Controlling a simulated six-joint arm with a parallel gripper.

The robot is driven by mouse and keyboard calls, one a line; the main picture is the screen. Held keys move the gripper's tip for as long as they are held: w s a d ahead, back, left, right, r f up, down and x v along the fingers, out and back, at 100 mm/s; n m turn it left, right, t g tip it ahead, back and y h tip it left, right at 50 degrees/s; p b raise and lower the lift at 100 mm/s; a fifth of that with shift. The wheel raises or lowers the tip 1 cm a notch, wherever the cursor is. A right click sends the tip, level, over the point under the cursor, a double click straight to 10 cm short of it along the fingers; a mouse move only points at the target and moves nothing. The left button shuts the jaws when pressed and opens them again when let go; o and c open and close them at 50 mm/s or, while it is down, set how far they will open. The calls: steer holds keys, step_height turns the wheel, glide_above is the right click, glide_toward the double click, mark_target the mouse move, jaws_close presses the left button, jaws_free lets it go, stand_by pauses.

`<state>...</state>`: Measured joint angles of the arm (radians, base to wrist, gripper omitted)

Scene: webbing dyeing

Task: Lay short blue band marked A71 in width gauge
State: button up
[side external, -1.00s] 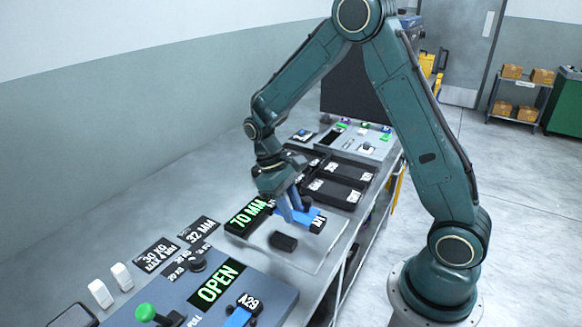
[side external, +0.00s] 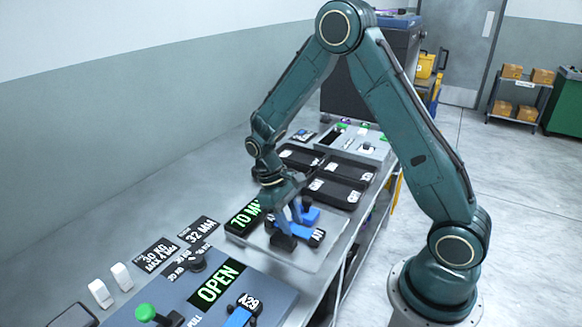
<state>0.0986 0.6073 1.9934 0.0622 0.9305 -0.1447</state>
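The short blue band (side external: 301,232) has a black label (side external: 318,237) at its right end; the lettering is too small to read surely. It lies low over the pale plate of the width gauge (side external: 323,256), just behind a black block (side external: 284,242). I cannot tell whether it touches the plate. A darker blue part (side external: 308,214) stands behind the band. The gauge's display (side external: 243,217) shows 70 MM, partly covered by my arm. My gripper (side external: 288,222) points down at the band's left end, by the black block. Its fingertips are too small to show whether they hold the band.
Black trays (side external: 340,192) stand behind the gauge. The plate's front right part is bare.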

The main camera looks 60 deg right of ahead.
steer(key=shift+r, duration=0.2)
steer(key=v, duration=1.2)
stand_by(0.6)
steer(key=s+a+r+t, duration=0.2)
steer(key=s+r+t, duration=0.2)
steer(key=s+r, duration=0.5)
steer(key=s+a+r+t, duration=0.1)
steer(key=s+t, duration=0.2)
steer(key=s, duration=0.2)
steer(key=s+a+r+t, duration=0.1)
steer(key=s+r+t, duration=0.1)
steer(key=s, duration=0.4)
steer(key=shift+s+a+t, duration=0.25)
steer(key=shift+s+t, duration=0.05)
steer(key=shift+t, duration=0.2)
